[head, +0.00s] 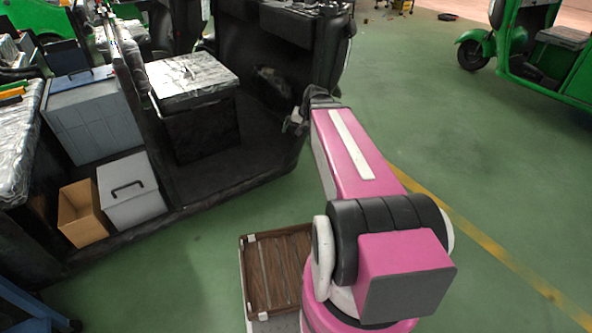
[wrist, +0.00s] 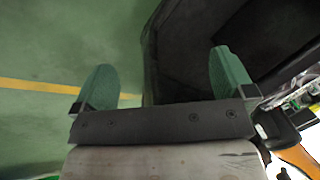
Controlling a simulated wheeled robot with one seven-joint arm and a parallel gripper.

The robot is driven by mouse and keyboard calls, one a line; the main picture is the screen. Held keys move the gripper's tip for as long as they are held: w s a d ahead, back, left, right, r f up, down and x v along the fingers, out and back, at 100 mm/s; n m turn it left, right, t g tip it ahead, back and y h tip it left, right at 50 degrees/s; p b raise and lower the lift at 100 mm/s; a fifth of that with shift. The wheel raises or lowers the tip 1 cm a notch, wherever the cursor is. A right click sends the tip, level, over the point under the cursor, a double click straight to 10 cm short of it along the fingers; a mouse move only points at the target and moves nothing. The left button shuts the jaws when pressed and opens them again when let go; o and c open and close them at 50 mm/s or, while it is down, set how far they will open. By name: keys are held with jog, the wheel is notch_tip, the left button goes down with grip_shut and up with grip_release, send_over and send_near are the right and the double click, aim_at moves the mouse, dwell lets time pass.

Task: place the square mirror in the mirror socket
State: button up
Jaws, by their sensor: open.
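My gripper (wrist: 164,82) is open in the wrist view, its two green finger pads wide apart. No object is between them; green floor and a dark vehicle edge show beyond. In the head view my gripper (head: 295,122) is a small dark shape at the end of my pink arm, beside the right side of the black rickshaw body (head: 225,188). Its fingers are too small to read there. I cannot make out the square mirror or the mirror socket in either view.
A brown slatted tray (head: 248,275) is beside my base. An open cardboard box (head: 82,212), a grey case (head: 130,190) and a larger grey box (head: 92,115) stand at left. A green rickshaw (head: 545,75) is far right. Floor at right is clear.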

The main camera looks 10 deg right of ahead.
jog(key=s+a+f+n+g+h, duration=0.2)
jog(key=s+a+f+n+h, duration=0.1)
jog(key=s+f, duration=0.6)
jog(key=shift+s+a+f+n+g+h, duration=0.2)
jog(key=shift+s+a+n+g+h, duration=0.1)
jog(key=shift+s, duration=0.9)
